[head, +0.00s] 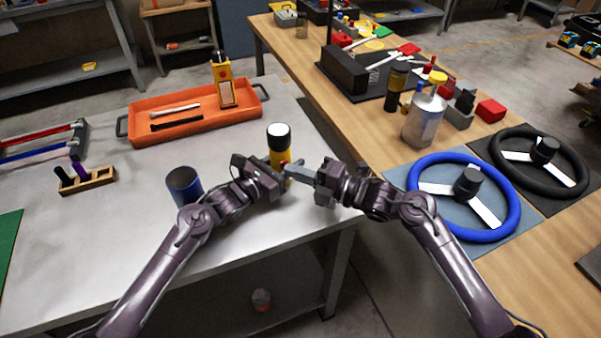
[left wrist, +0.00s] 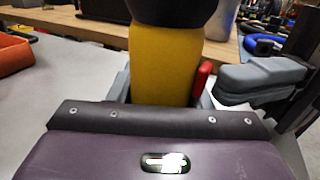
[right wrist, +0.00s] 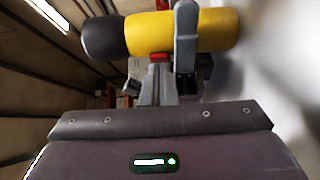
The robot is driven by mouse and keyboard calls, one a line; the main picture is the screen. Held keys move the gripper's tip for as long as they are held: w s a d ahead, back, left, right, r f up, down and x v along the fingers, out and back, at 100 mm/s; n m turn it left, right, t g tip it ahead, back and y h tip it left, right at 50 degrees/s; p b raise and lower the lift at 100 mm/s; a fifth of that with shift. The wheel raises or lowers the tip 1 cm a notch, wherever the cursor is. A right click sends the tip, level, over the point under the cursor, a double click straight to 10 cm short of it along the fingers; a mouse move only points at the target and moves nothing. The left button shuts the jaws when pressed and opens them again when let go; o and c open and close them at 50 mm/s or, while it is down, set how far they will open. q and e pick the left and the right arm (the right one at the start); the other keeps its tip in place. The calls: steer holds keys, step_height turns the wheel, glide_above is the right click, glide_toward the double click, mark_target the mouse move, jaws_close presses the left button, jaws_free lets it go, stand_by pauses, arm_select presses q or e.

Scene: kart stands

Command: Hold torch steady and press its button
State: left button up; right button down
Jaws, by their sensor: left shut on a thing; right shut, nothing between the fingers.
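The torch (head: 279,136) is upright, with a yellow body, a black head and a pale lens on top. Its yellow body also fills the middle of the left wrist view (left wrist: 165,62). My left gripper (head: 277,172) is shut around the body. The red button (left wrist: 202,80) is on the side facing my right gripper (head: 290,171). That gripper is shut and empty, its fingertips pointing at the button and very close to it. The right wrist view shows the button (right wrist: 159,57) right at the fingertips; I cannot tell whether they touch. The torch's base is hidden in the head view.
A blue cup (head: 184,186) stands left of my left gripper. An orange tray (head: 190,127) with tools lies behind, and a wooden holder (head: 88,181) at the left. The wooden bench (head: 375,150) at the right carries steering wheels (head: 469,196) and a metal canister (head: 424,120).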

steer(key=shift+w+a, duration=0.2)
steer(key=shift+w, duration=0.65)
arm_select(q)
steer(key=shift+s+d, duration=0.2)
steer(key=shift+d, duration=0.1)
arm_select(e)
steer(key=shift+w, duration=0.1)
arm_select(q)
steer(key=shift+o, duration=0.2)
steer(key=shift+r, duration=0.1)
arm_select(e)
steer(key=shift+d, duration=0.3)
arm_select(q)
steer(key=shift+w+a, duration=0.2)
steer(key=shift+a, duration=0.05)
steer(key=shift+c, duration=0.2)
arm_select(e)
steer(key=v, duration=0.9)
steer(key=shift+s+d, duration=0.15)
steer(key=shift+s, duration=0.2)
